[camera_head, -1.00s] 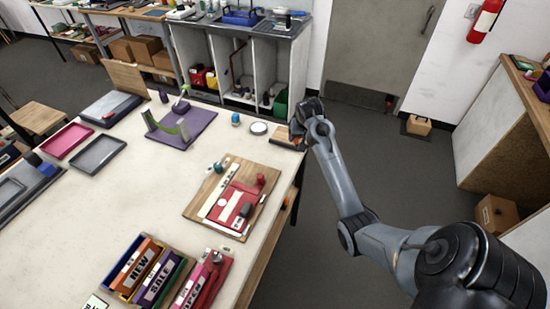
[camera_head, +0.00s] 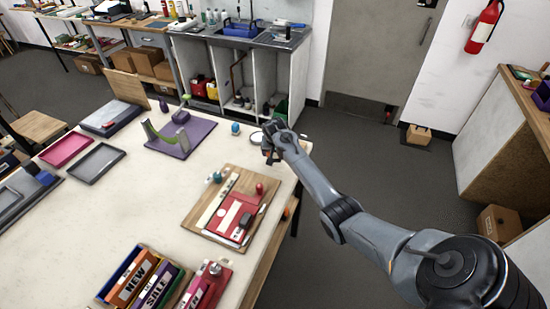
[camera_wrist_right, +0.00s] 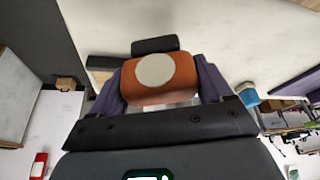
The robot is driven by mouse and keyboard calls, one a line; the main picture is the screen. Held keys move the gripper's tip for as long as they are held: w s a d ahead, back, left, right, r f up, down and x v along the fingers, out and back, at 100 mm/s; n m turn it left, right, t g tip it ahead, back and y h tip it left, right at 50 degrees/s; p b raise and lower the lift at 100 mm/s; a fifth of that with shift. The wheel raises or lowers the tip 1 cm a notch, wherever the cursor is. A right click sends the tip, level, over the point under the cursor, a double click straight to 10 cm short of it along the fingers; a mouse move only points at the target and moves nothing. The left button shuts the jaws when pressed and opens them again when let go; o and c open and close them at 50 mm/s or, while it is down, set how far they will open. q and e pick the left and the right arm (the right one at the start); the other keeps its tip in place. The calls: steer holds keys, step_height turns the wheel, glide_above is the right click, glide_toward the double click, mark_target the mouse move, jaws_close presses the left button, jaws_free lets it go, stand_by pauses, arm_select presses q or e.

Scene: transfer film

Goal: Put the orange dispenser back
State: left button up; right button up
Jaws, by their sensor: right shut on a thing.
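My right gripper (camera_head: 270,152) is over the far right corner of the white table (camera_head: 150,205). In the right wrist view its two purple fingers (camera_wrist_right: 160,84) are shut on the orange dispenser (camera_wrist_right: 182,92), one on each side. The dispenser is a rounded orange body with a pale round disc on its face and a black part above it. In the head view the gripper hides most of it. My left gripper is in neither view.
A round pale disc (camera_head: 257,138) and a small blue item (camera_head: 235,128) lie left of the gripper. A wooden board (camera_head: 192,222) with a red plate is nearer. A purple mat (camera_head: 198,131) with a green curved piece is farther left. The middle of the table is clear.

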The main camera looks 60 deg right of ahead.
mark_target(275, 157)
steer(key=shift+f, duration=1.5)
steer(key=shift+f, duration=0.1)
steer(key=shift+f, duration=0.15)
steer(key=o, duration=0.9)
steer(key=shift+o, duration=0.2)
steer(key=shift+r, duration=0.35)
steer(key=p+v, duration=0.1)
steer(key=v, duration=1)
steer(key=shift+r, duration=0.35)
